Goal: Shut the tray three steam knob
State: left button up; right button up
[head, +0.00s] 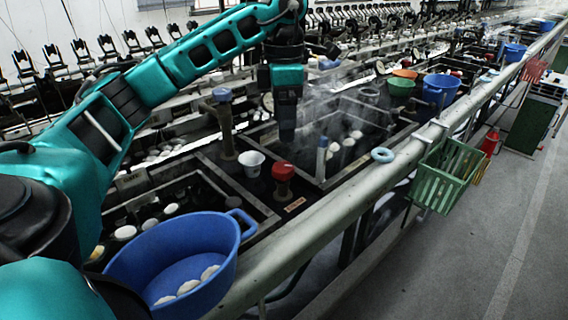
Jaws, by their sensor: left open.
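A red knob (283,171) caps a short dark red post on the ledge between two basins, with a small label plate (294,204) beside it. The plate is too small to read, so I cannot tell the tray number. My left gripper (287,136) points down and appears above and just behind the red knob, apart from it. It is open and empty; its fingers overlap in this view. A blue-capped post (222,96) stands to its left, and a slimmer blue-topped post (322,158) to its right. My right gripper is not in view.
A white cup (251,162) stands left of the red knob. A blue basin (180,262) with white cocoons sits at the front left. A grey rail (330,205) runs along the front, bearing a pale blue ring (383,155) and a green basket (446,176). Steam rises behind the gripper.

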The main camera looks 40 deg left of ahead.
aim_at(284, 166)
pick_arm(q)
notch_tip(284, 166, down, 9)
jog(key=shift+f+b, duration=0.1)
jog(key=shift+b, duration=0.55)
jog(key=shift+f, duration=0.3)
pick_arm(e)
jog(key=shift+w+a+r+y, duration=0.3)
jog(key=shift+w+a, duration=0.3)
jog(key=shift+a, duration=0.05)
pick_arm(q)
jog(key=c, duration=1.1)
jog(key=shift+o, duration=0.2)
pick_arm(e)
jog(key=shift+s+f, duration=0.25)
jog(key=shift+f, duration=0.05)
